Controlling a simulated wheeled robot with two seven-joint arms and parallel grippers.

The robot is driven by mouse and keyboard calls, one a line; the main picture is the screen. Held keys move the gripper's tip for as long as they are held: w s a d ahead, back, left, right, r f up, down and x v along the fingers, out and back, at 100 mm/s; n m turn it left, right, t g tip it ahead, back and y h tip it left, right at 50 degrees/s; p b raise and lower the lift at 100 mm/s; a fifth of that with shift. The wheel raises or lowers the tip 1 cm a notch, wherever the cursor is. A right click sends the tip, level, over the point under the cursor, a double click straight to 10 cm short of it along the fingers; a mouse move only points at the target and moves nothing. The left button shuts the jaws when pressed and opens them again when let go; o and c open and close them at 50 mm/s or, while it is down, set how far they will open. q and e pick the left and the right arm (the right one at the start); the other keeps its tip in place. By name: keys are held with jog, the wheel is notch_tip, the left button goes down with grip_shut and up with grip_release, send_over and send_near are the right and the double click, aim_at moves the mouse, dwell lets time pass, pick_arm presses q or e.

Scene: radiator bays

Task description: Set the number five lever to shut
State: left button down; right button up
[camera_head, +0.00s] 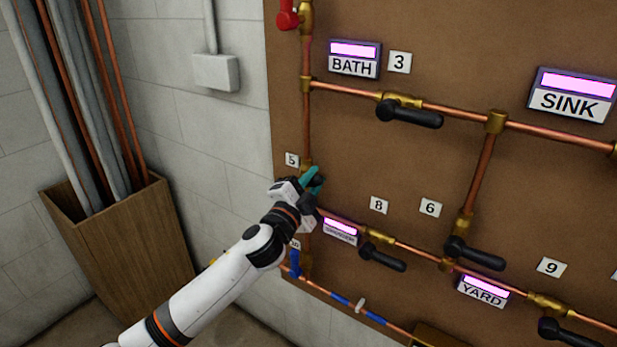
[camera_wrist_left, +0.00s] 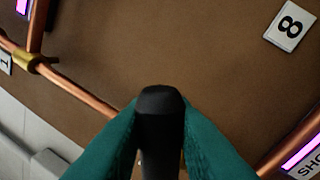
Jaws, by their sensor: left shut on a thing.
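The number five tag (camera_head: 292,160) is on the brown board beside a vertical copper pipe at the left. My left gripper (camera_head: 315,180) is at the valve just below and right of this tag. In the left wrist view, its teal fingers (camera_wrist_left: 160,135) are shut on the black handle of the number five lever (camera_wrist_left: 160,100), one on each side. In the head view the gripper hides most of this lever and its valve, so I cannot tell its exact angle to the pipe. My right gripper is not in view.
Other black levers are on the board: under tag 3 (camera_head: 415,117), near tag 8 (camera_head: 383,259), and below tag 6 (camera_head: 474,254). A blue lever (camera_head: 294,264) is below my gripper. A wooden bin (camera_head: 125,250) with pipes stands at the left.

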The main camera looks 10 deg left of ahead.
pick_arm(q)
jog(key=shift+s+d+f+m+h+b, duration=0.15)
jog(key=shift+f+m+h, duration=0.3)
jog(key=shift+m, duration=0.7)
jog(key=shift+d+f+m+h+b, duration=0.15)
jog(key=shift+f+m+h+b, duration=0.15)
jog(key=shift+f+m, duration=0.65)
jog(key=shift+s+d+f+m+h+b, duration=0.15)
jog(key=shift+f+m+h, duration=0.15)
jog(key=shift+m, duration=1.1)
jog(key=shift+w, duration=0.1)
jog(key=c, duration=1.3)
grip_release()
jog(key=b+v, duration=0.2)
jog(key=v, duration=1)
jog(key=shift+a+r, duration=0.1)
jog(key=shift+r, duration=0.1)
